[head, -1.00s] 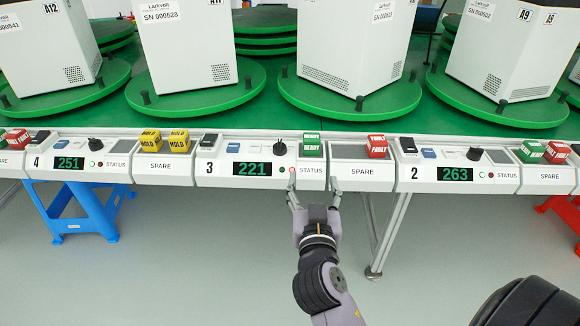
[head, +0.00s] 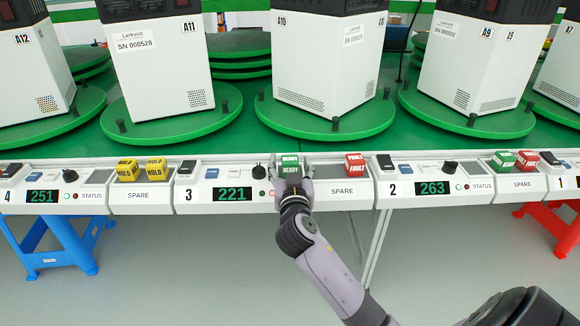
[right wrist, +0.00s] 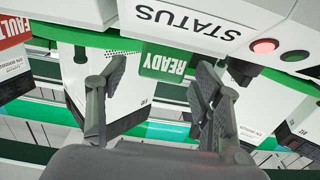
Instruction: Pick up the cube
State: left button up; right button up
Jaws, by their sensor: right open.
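A green READY cube (head: 290,160) sits at the right end of the station 3 panel, in front of the A10 machine. My right gripper (head: 292,173) is open, with one finger on each side of the cube. In the right wrist view the cube (right wrist: 164,63) shows upside down between the spread fingertips (right wrist: 160,72). Gaps show between the fingers and the cube, so it is not gripped. The gripper partly hides the cube's lower part in the head view. My left gripper is not in view.
A red FAULT cube (head: 355,163) sits close by on the right, on a SPARE panel. Two yellow HOLD cubes (head: 142,170) sit to the left. A dark knob (head: 259,172) stands just left of the green cube. Green turntables (head: 330,118) with white machines stand behind.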

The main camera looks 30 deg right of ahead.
jog(key=shift+x, duration=1.15)
jog(key=shift+w+d, duration=0.15)
jog(key=c, duration=0.5)
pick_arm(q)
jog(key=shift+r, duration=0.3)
pick_arm(e)
jog(key=c, duration=0.8)
